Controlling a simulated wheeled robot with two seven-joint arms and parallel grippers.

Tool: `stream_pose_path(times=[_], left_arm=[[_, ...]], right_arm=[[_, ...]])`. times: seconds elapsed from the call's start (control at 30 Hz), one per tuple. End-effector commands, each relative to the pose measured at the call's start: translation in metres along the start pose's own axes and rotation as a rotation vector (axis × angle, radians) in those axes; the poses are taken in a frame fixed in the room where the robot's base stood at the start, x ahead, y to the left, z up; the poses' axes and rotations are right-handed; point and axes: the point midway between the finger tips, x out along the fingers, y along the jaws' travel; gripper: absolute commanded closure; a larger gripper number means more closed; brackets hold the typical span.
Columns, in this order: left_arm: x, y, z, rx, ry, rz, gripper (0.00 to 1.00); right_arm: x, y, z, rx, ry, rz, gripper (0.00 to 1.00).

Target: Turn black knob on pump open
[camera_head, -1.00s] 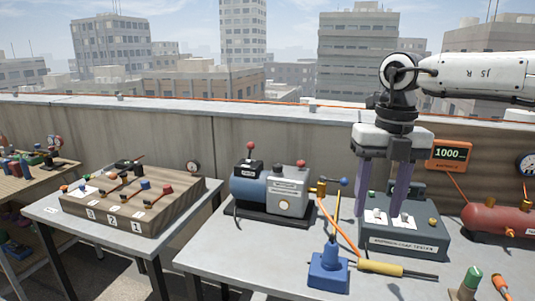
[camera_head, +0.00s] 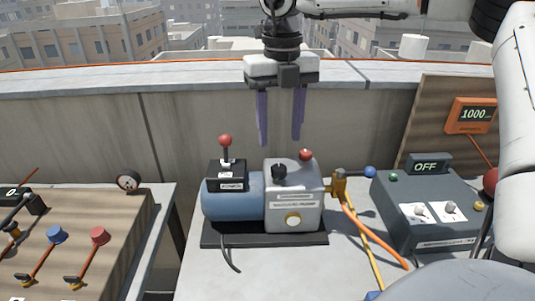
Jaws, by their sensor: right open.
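The pump (camera_head: 245,200) stands on a black base on the grey table, with a blue motor at left and a grey box at right. The black knob (camera_head: 279,172) sits on top of the grey box. A red-balled lever (camera_head: 305,156) stands beside it at right, and another red-balled lever (camera_head: 225,142) rises from the black switch box at left. My right gripper (camera_head: 281,143) hangs fingers-down above the pump, just over and behind the knob in the picture. Its two purple fingers are apart with nothing between them. My left gripper is not in view.
A brass valve (camera_head: 339,184) with orange and yellow hoses joins the pump's right side. A grey tester box (camera_head: 430,208) reading OFF stands at right. A manifold board (camera_head: 75,240) with colored handles is at left. A parapet wall (camera_head: 90,120) runs behind.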

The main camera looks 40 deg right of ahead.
Motion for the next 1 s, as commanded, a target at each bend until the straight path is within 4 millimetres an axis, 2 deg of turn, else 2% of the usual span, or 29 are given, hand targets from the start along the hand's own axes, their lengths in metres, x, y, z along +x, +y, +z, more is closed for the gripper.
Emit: stream_pose_path(times=[0.2, 0.4, 0.57, 0.83, 1.0], left_arm=[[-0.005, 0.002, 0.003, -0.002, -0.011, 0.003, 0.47], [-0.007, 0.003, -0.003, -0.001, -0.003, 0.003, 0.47], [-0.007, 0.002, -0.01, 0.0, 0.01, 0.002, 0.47], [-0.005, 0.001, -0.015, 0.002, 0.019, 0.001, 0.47], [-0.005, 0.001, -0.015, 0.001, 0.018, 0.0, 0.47]], right_arm=[[0.043, -0.001, -0.001, -0.001, 0.006, -0.001, 0.54], [0.071, 0.0, -0.001, 0.0, 0.003, 0.0, 0.54], [0.082, 0.0, 0.0, 0.0, 0.0, 0.001, 0.54], [0.083, 0.0, 0.0, 0.0, -0.001, 0.001, 0.54], [0.083, 0.0, 0.0, 0.0, -0.001, 0.0, 0.81]])
